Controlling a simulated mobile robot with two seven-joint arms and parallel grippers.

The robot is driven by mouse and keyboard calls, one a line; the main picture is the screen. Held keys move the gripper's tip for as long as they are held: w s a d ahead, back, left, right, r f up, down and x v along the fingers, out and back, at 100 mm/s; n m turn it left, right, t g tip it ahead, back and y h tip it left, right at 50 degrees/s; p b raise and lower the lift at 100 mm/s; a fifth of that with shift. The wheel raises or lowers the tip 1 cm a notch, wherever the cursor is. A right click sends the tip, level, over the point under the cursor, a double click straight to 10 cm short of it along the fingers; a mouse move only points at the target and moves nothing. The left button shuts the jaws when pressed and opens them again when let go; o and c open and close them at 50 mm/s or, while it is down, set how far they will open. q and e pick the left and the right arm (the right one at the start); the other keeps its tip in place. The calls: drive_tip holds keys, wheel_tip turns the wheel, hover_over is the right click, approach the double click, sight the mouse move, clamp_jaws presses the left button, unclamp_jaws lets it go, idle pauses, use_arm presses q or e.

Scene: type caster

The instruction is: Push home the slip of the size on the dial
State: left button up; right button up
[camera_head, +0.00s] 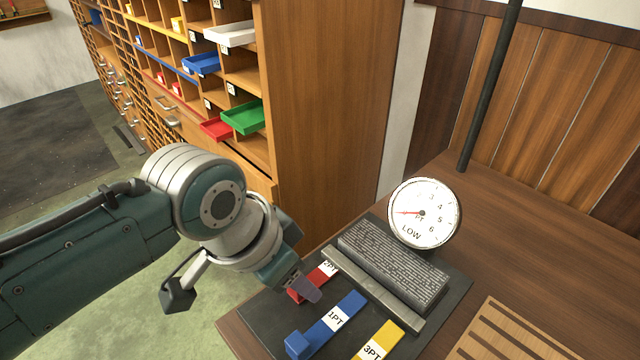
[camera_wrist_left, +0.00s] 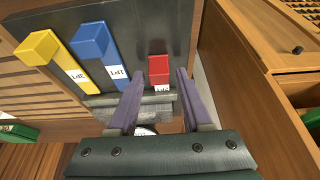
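The round dial (camera_head: 424,213) stands behind the type block, marked PT and LOW; its red needle points left, and the number there is too small to tell. On a dark plate (camera_head: 262,318) lie a red slip marked 2PT (camera_head: 325,271), a blue slip marked 1PT (camera_head: 345,308) and a yellow slip marked 3PT (camera_head: 378,340). Their labelled ends face a grey metal bar beside the type block (camera_head: 395,270). My left gripper (camera_head: 305,284) is by the red slip. In the left wrist view it (camera_wrist_left: 157,82) is open, with the red slip (camera_wrist_left: 158,68) between the fingers, apparently untouched. My right gripper is out of view.
A slatted wooden rack (camera_head: 510,335) lies on the bench right of the plate. A dark post (camera_head: 487,95) rises at the back. A tall cabinet (camera_head: 325,110) with coloured trays stands behind my left arm. Bare bench lies right of the dial.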

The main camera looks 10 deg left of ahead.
use_arm(q)
drive_tip(key=shift+o, duration=0.6)
drive_tip(key=shift+s+r, duration=0.1)
drive_tip(key=shift+a+r, duration=0.1)
drive_tip(key=shift+r, duration=0.15)
drive_tip(key=p+v, duration=0.3)
drive_tip(key=v, duration=0.6)
drive_tip(key=shift+p, duration=0.3)
drive_tip(key=shift+r, duration=0.1)
